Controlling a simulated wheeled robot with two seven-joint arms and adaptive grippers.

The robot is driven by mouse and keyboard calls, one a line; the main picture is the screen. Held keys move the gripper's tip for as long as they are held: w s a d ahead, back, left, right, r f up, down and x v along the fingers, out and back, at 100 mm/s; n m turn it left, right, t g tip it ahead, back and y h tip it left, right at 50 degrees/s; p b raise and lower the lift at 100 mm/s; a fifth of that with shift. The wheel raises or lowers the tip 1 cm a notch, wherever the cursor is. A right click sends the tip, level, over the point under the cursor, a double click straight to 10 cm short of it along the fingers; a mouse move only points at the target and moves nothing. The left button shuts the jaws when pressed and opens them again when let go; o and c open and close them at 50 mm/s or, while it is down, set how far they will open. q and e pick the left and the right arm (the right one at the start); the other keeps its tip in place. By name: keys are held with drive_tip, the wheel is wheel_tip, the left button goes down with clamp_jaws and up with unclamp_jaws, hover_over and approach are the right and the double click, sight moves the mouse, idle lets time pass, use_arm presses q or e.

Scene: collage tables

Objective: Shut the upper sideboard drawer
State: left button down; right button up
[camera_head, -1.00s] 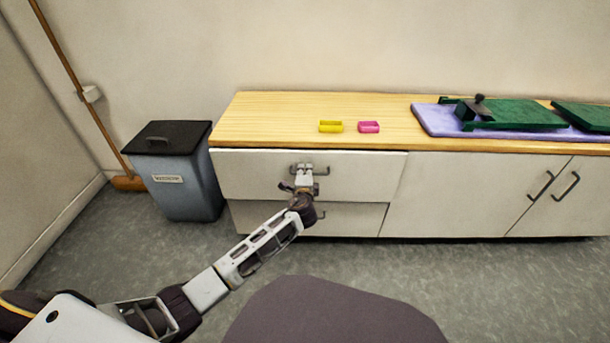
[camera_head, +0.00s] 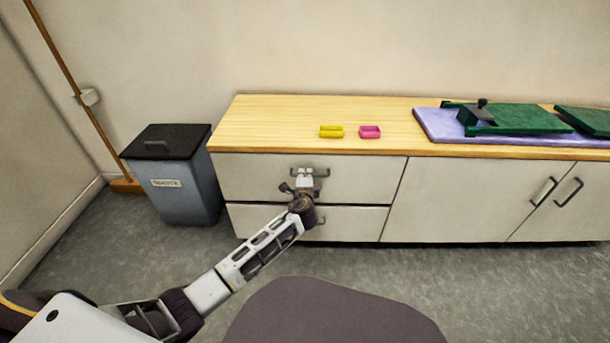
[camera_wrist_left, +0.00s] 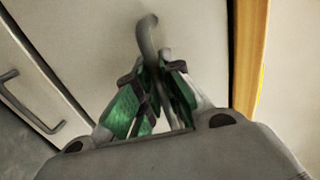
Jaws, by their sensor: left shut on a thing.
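The upper sideboard drawer (camera_head: 245,176) has a pale front and sits under the wooden top at the left end of the sideboard. Its front now looks level with the lower drawer front (camera_head: 255,217). My left gripper (camera_head: 304,174) is at the upper drawer's bar handle (camera_head: 325,172). In the left wrist view, the green-padded fingers of the left gripper (camera_wrist_left: 153,90) are shut on this dark handle (camera_wrist_left: 148,35). The gripper hides the handle's middle. My right gripper is not in view.
On the wooden top (camera_head: 270,120) are a yellow block (camera_head: 331,132), a pink block (camera_head: 370,132) and a purple mat (camera_head: 437,125) with a green board (camera_head: 525,117). A grey bin (camera_head: 183,195) stands left of the sideboard. Cupboard doors with handles (camera_head: 543,191) are at right.

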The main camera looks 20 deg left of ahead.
use_arm(q)
drive_tip(key=shift+w+a+r, duration=0.1)
drive_tip(key=shift+r, duration=0.05)
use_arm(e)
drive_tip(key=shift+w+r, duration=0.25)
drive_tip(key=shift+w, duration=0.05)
use_arm(q)
drive_tip(key=c, duration=1.5)
unclamp_jaws()
drive_tip(key=shift+w, duration=0.15)
drive_tip(key=shift+v, duration=6.05)
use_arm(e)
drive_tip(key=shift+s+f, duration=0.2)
